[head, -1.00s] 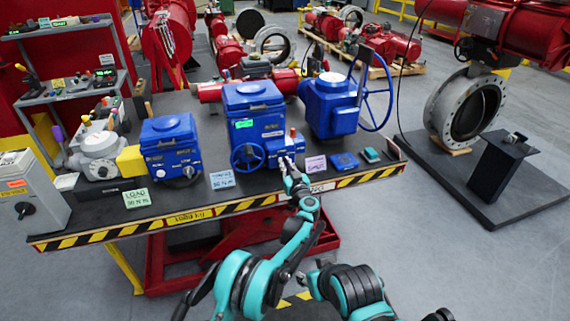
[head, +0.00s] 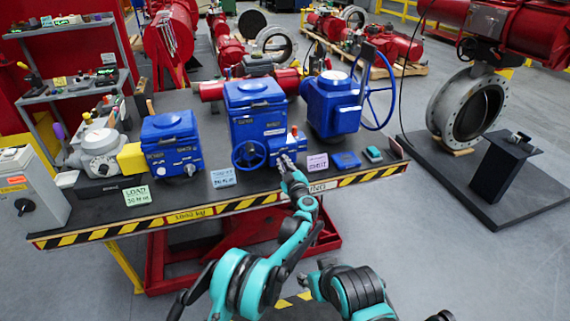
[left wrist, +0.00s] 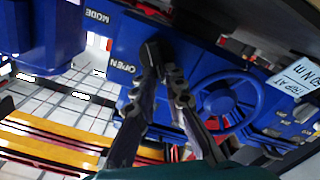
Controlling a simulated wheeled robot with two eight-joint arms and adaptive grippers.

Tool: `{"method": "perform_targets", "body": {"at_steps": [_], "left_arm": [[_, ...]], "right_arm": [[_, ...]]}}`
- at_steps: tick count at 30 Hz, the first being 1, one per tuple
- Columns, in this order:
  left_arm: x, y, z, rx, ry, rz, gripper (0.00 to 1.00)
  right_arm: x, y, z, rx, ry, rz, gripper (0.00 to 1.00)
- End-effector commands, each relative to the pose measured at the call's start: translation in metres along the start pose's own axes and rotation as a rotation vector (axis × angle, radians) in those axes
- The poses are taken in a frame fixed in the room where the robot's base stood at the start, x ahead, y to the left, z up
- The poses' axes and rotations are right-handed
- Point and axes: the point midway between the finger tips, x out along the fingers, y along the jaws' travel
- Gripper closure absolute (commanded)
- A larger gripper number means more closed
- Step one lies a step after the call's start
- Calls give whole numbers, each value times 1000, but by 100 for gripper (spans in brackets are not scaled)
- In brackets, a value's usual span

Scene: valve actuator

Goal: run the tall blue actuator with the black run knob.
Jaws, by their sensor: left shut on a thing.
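The tall blue actuator (head: 255,108) stands mid-table, with a blue handwheel (head: 249,155) and a small control box (head: 276,143) low on its front. No lit display shows on it. My left gripper (head: 287,160) is at the front of that box. In the left wrist view its fingers (left wrist: 164,74) are closed together on a black knob (left wrist: 154,48), beside the "OPEN" lettering on the blue face. The fingers partly hide the knob, so its angle cannot be told.
A shorter blue actuator (head: 171,143) stands to the left, and another with a large handwheel (head: 333,103) to the right. Cards stand along the table's front, including a pink one (head: 317,162). A small blue box (head: 346,160) lies farther right.

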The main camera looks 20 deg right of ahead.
Motion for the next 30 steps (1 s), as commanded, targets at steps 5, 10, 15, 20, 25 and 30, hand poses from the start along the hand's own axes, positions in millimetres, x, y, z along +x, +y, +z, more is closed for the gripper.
{"method": "perform_targets", "body": {"at_steps": [5, 10, 15, 20, 25, 30], "left_arm": [[0, -2, 0, -101, 0, 0, 100], [0, -3, 0, -162, 0, 0, 100], [1, -4, 0, -191, 0, 0, 100], [1, -4, 0, -198, 0, 0, 100], [1, -4, 0, -198, 1, 0, 100], [1, -4, 0, -197, 1, 0, 68]], "right_arm": [[2, 0, 1, 0, 0, 0, 60], [3, 0, 2, 0, 0, 0, 60], [3, 0, 2, 0, 0, 0, 60], [3, 0, 2, 0, 0, 0, 60], [3, 0, 2, 0, 0, 0, 60], [3, 0, 2, 0, 0, 0, 60]]}}
